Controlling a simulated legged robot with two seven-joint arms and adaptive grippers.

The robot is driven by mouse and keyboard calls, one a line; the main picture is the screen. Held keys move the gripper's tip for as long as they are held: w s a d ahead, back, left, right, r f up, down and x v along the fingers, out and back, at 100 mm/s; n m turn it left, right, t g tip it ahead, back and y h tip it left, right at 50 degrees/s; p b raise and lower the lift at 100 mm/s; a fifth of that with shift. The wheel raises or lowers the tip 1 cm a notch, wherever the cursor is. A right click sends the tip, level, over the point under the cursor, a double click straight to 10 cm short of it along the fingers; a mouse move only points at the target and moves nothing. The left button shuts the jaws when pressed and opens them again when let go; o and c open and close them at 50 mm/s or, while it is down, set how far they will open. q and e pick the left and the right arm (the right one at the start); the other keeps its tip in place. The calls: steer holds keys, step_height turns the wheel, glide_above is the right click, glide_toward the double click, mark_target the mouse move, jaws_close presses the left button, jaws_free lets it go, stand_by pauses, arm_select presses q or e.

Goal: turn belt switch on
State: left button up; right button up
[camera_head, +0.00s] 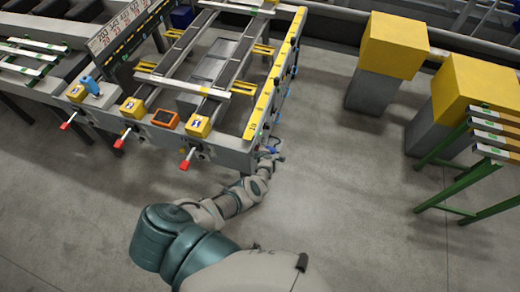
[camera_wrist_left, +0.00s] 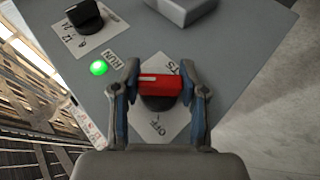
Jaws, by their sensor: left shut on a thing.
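The belt switch (camera_wrist_left: 159,88) is a red handle on a dark round base, on a white label plate with OFF printed at its lower end. It sits on a grey panel (camera_wrist_left: 235,75) in the left wrist view. My left gripper (camera_wrist_left: 162,74) is shut on the red handle, one finger at each end. The handle lies crosswise in the picture. In the head view my left gripper (camera_head: 270,156) is at the near right corner of the runout table (camera_head: 235,156); the switch cannot be made out there. My right gripper is not in view.
A lit green lamp (camera_wrist_left: 98,68) and a second, black knob (camera_wrist_left: 84,15) share the panel. A grey box (camera_wrist_left: 184,8) is at its top. Red-tipped levers (camera_head: 187,160) stick out of the table front. Yellow-topped blocks (camera_head: 393,48) stand right; open floor lies between.

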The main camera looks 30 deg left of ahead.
arm_select(q)
steer(key=shift+s+f, duration=0.1)
steer(key=shift+f, duration=0.05)
stand_by(0.4)
steer(key=o, duration=1.2)
steer(key=shift+c, duration=0.2)
steer(key=shift+a, duration=0.1)
steer(key=shift+d, duration=0.2)
steer(key=shift+s+d+r, duration=0.2)
steer(key=shift+s+d, duration=0.05)
steer(key=shift+d, duration=0.05)
steer(key=s+d, duration=0.8)
steer(key=shift+s, duration=0.2)
